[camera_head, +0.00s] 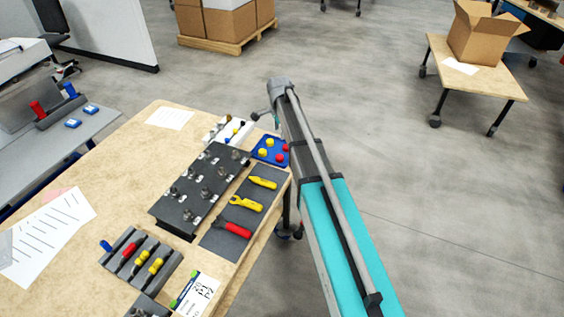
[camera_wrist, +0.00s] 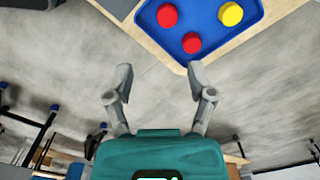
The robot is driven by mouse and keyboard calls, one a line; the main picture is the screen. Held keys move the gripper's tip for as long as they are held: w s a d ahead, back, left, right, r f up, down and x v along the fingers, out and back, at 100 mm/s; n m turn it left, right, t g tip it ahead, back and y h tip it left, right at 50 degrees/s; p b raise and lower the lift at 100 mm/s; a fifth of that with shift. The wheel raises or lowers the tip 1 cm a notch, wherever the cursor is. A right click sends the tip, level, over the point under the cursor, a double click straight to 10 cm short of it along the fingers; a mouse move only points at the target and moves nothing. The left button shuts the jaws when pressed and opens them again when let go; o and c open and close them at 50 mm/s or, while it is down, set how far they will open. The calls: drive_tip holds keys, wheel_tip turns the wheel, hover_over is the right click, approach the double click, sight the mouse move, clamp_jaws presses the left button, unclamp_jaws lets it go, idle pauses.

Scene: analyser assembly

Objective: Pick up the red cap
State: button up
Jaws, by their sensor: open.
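Two red caps sit in a blue tray (camera_head: 257,158) at the table's right edge: one on the right (camera_head: 285,147), one nearer the front (camera_head: 280,158). Two yellow caps, one at the back (camera_head: 270,142) and one at the left (camera_head: 263,153), share the tray. In the wrist view, the red caps show at the top (camera_wrist: 167,16) and lower down (camera_wrist: 191,42), beside a yellow cap (camera_wrist: 231,14). The tray (camera_wrist: 207,55) is cut off by the top edge. My gripper (camera_wrist: 160,72) is open and empty, with its fingers apart over the floor, short of the tray.
A dark panel with metal fittings (camera_head: 180,215) lies left of the tray. A grey mat (camera_head: 222,243) with pliers and a red-handled tool lies in front. A white rack (camera_head: 238,132) stands behind the tray. Open floor (camera_head: 450,190) lies to the right.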

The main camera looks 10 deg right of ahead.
drive_tip(key=shift+w+f+m, duration=0.2)
drive_tip(key=shift+w+m, duration=0.2)
drive_tip(key=shift+w, duration=0.25)
drive_tip(key=b, duration=0.9)
hover_over(280, 157)
drive_tip(key=f, duration=0.8)
drive_tip(key=shift+w+a+f, duration=0.1)
drive_tip(key=shift+w+f, duration=0.1)
drive_tip(key=shift+f, duration=0.1)
drive_tip(key=shift+s+f+b, duration=0.1)
drive_tip(key=shift+f+b, duration=2.4)
drive_tip(key=shift+f, duration=0.1)
drive_tip(key=c, duration=0.5)
